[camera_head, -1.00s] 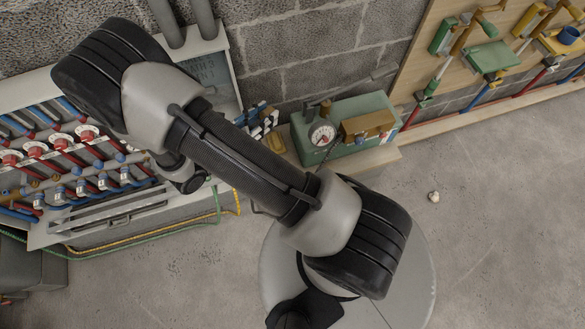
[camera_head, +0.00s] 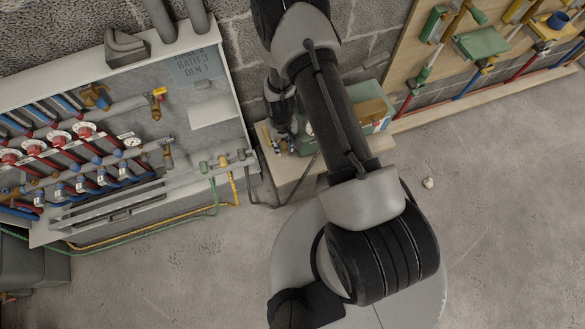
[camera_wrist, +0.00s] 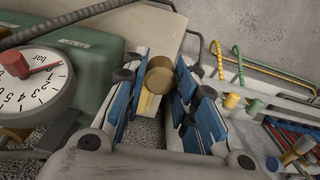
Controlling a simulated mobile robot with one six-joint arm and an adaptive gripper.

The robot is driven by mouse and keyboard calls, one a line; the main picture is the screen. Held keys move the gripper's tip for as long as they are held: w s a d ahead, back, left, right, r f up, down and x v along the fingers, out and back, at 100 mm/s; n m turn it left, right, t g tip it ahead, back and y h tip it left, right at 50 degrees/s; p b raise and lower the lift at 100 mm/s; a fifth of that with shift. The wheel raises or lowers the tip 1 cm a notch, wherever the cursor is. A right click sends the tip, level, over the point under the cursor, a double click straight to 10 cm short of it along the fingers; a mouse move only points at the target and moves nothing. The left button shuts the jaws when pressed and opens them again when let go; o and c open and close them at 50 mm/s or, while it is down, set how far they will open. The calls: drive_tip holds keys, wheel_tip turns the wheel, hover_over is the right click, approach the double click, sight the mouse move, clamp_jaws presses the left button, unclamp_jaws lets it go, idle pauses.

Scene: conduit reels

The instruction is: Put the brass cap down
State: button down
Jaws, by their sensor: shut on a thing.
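The brass cap (camera_wrist: 159,77) shows in the wrist view as a round, dull gold-brown piece between the fingertips of my gripper (camera_wrist: 161,72). The blue-padded fingers stand on both sides of it, and the gripper is shut on it. A pale yellow piece (camera_wrist: 150,104) shows just below the cap; I cannot tell whether they touch. In the head view my arm reaches over the bench (camera_head: 290,178), and my wrist is beside the green box. The cap cannot be made out there.
A green box (camera_head: 378,104) stands on the bench, partly behind my arm; its dial gauge (camera_wrist: 32,82) is close on the left in the wrist view. A pipe panel (camera_head: 185,85) with valves is at the left. A wooden tool board (camera_head: 440,60) is at the right.

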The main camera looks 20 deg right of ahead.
sight(285, 169)
drive_tip(key=f+b, duration=0.2)
drive_tip(key=f, duration=0.4)
drive_tip(key=f+b, duration=0.2)
drive_tip(key=f, duration=0.5)
drive_tip(key=f+b, duration=0.3)
drive_tip(key=f, duration=0.4)
drive_tip(key=shift+w+d+f, duration=0.15)
drive_tip(key=shift+w+d, duration=0.1)
drive_tip(key=shift+w, duration=0.15)
drive_tip(key=c, duration=1.3)
unclamp_jaws()
